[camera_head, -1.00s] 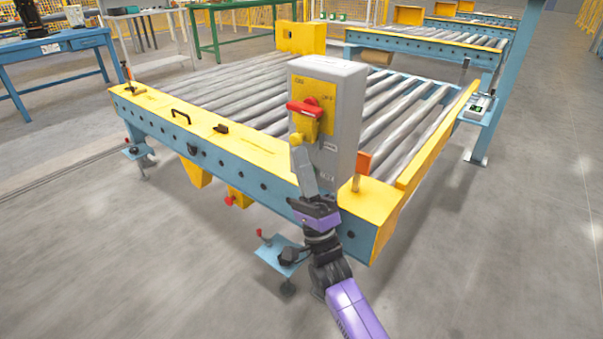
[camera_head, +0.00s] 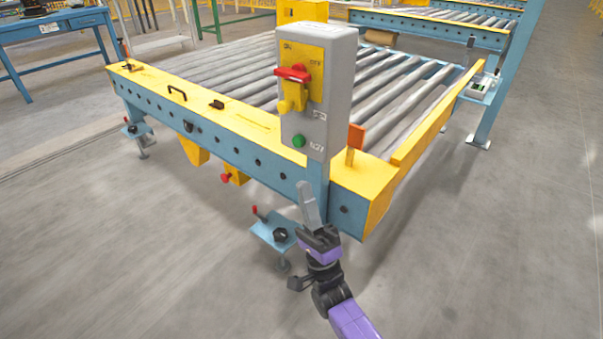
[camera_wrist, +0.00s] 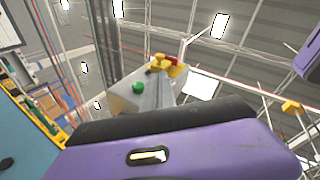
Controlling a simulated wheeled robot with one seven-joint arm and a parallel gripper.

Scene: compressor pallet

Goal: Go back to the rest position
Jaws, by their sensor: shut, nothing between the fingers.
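My gripper (camera_head: 306,189) is in the head view, in front of the conveyor's near corner and below the grey switch box. Its grey fingers point up, are together and hold nothing. The purple and black wrist shows below them. The grey switch box (camera_head: 341,95) stands on the corner, with a red handle (camera_head: 293,73) on a yellow plate and a green button (camera_head: 299,140). In the wrist view the switch box (camera_wrist: 147,93) shows above my purple wrist part, with its green button (camera_wrist: 138,88) facing the camera. The fingers are hidden or unclear in that view.
The roller conveyor (camera_head: 228,124) has a blue and yellow frame beside my gripper. A blue foot bracket (camera_head: 272,232) stands just left of my wrist. An orange block (camera_head: 356,136) sits right of the box. The grey floor (camera_head: 480,270) at the right is clear.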

